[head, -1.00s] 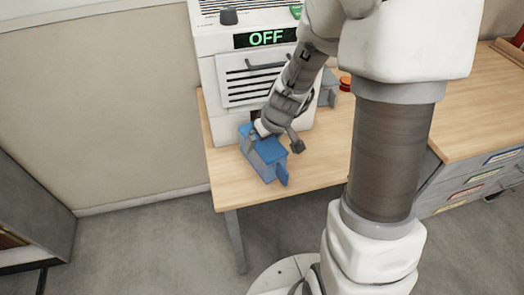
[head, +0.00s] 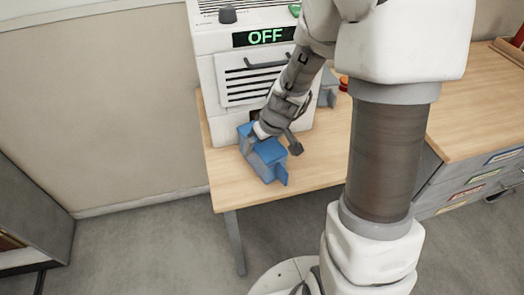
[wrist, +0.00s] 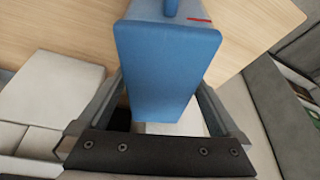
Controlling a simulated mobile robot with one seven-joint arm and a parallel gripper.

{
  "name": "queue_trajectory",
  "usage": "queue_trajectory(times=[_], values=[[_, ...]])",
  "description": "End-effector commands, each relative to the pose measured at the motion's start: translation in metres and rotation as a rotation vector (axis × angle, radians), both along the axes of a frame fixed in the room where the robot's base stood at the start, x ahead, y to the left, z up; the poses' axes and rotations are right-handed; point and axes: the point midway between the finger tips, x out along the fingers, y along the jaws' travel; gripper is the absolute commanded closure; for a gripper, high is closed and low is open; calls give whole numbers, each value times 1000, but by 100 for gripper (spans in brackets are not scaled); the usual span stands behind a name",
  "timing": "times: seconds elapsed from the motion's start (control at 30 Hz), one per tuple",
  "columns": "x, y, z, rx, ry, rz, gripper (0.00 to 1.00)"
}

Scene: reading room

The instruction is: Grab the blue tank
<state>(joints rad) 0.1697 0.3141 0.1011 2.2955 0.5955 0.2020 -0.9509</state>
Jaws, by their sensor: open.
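The blue tank (head: 270,163) is a box with a small tab at its near end. It sits on the wooden desk, in front of the white machine. My gripper (head: 271,147) is open over the tank, with one finger to the left of it and one to the right. In the wrist view the tank (wrist: 168,65) fills the space between the open fingers of my gripper (wrist: 163,108). A gap shows at the left finger; contact at the right finger is hard to tell.
A grey object (head: 328,88) and a red knob (head: 344,83) are partly hidden behind my arm. The desk (head: 232,185) has its left edge close to the tank.

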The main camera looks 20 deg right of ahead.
Motion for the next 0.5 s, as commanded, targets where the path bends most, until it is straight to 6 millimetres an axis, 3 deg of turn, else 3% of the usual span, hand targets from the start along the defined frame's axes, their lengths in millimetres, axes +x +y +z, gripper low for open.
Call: queue_trajectory(times=[0.33,0.37,0.5], values=[[0,0,-1,0,0,-1,0],[0,0,-1,0,0,-1,2],[0,0,-1,0,0,-1,27]])
